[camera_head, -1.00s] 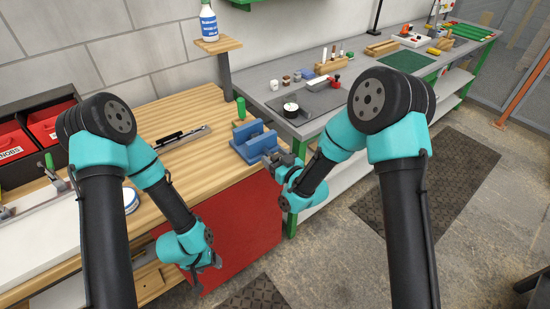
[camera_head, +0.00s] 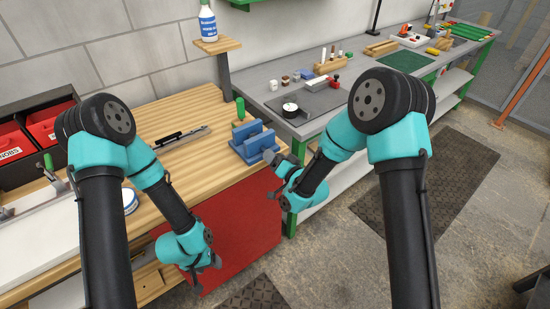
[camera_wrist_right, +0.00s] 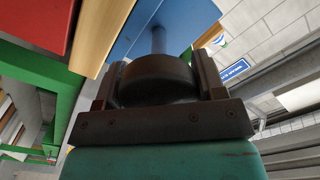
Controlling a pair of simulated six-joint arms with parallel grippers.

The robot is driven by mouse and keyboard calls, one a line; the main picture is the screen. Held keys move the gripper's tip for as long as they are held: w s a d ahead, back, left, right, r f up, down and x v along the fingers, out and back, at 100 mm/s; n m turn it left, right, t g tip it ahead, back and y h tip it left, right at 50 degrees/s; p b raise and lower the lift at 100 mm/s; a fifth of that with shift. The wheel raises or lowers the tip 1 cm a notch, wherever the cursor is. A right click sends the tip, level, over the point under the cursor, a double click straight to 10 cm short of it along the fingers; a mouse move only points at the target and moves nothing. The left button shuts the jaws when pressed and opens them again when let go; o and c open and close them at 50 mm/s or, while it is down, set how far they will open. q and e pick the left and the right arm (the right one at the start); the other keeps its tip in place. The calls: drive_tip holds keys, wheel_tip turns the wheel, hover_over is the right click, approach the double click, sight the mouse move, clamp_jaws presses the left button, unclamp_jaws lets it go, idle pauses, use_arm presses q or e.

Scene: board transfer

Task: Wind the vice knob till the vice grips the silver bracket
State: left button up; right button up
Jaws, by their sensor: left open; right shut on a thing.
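The blue vice (camera_head: 254,146) stands at the right front edge of the wooden bench. Its dark round knob (camera_wrist_right: 157,78) fills the middle of the right wrist view, on a blue-grey shaft that runs to the blue vice body (camera_wrist_right: 190,22). My right gripper (camera_wrist_right: 158,85) is shut on the knob, one finger on each side. In the head view my right gripper (camera_head: 271,157) is small, at the vice's front side. My left gripper (camera_head: 216,263) hangs low in front of the red cabinet, open and away from the vice. I cannot make out the silver bracket.
A green-handled tool (camera_head: 240,108) stands just behind the vice. A dark and silver tool (camera_head: 182,137) lies on the bench to the left. A grey bench (camera_head: 262,93) with a dark mat and small items adjoins on the right.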

drive_tip(key=m, duration=0.4)
drive_tip(key=shift+f+m, duration=0.1)
drive_tip(key=shift+m, duration=0.2)
drive_tip(key=m, duration=0.4)
drive_tip(key=shift+d+f+m, duration=0.1)
drive_tip(key=shift+m, duration=0.3)
drive_tip(key=o, duration=0.9)
